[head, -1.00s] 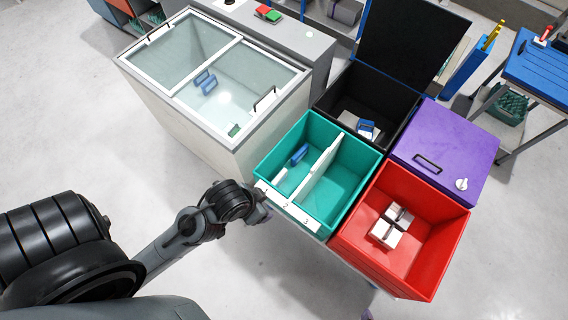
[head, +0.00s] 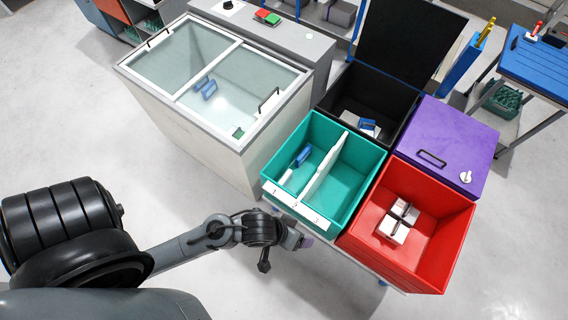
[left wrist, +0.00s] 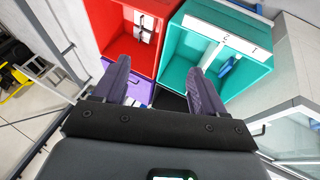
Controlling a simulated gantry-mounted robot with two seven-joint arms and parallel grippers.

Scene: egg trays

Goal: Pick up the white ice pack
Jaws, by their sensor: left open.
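A small white item (head: 286,176), likely the white ice pack, lies next to a blue pack (head: 302,157) in the left compartment of the teal bin (head: 347,209). A white divider (head: 325,168) splits this bin. In the left wrist view the blue pack (left wrist: 228,66) shows inside the teal bin (left wrist: 186,45). My left gripper (head: 306,242) is outside the bin, just in front of its numbered front edge. Its two purple fingers (left wrist: 161,82) are apart with nothing between them. My right gripper is not in view.
A red bin (head: 450,235) holding white boxes stands to the right. Behind are an open black bin (head: 341,97) and a closed purple bin (head: 450,140). A glass-topped freezer (head: 190,115) stands to the left. The floor in front is clear.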

